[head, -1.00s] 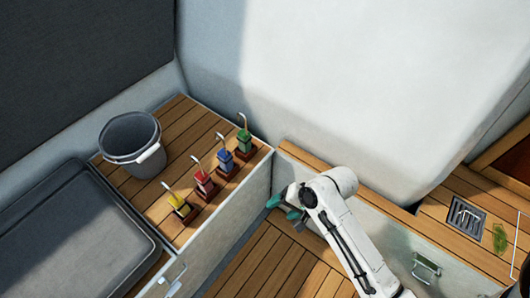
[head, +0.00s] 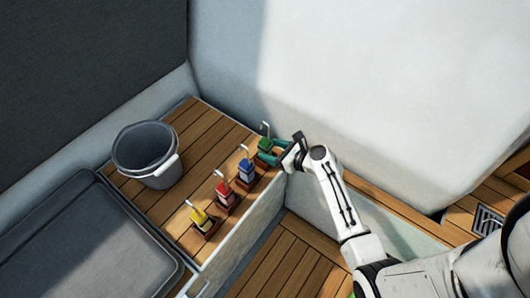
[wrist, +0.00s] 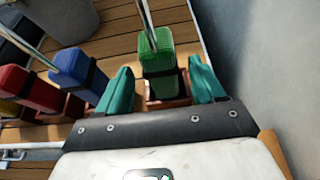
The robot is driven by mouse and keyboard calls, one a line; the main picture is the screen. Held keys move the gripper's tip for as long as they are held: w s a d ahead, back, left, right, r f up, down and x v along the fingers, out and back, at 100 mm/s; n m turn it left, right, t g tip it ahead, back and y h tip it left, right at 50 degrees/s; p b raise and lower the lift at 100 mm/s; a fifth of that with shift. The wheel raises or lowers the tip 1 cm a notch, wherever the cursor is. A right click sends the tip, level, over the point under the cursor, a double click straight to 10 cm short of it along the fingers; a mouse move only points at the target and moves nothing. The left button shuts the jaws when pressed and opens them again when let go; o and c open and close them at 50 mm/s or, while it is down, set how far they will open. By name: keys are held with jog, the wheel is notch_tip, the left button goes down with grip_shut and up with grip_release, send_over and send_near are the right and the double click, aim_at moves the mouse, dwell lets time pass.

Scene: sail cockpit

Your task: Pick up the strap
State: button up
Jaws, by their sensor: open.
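Several bundled straps with metal hooks stand in a row on the wooden bench top: yellow (head: 201,216), red (head: 225,192), blue (head: 247,171) and green (head: 265,144). Each has a dark band and sits in a brown holder. The green strap is at the far end of the row. My gripper (head: 272,151) is open at the green strap. In the wrist view, the green strap (wrist: 157,50) stands between the spread teal fingers of my gripper (wrist: 160,66), with a visible gap on each side. The blue strap (wrist: 78,72) is close outside the left finger.
A grey bucket (head: 146,150) stands on the bench behind the row. A dark grey lid or hatch (head: 90,245) lies at the lower left. A pale wall (head: 350,90) rises close beyond the gripper. A slatted wooden floor (head: 285,265) lies below the bench.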

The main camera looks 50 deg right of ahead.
aim_at(261, 147)
jog(key=shift+b+x, duration=0.5)
jog(key=shift+x, duration=2.3)
jog(key=shift+f, duration=0.1)
grip_shut()
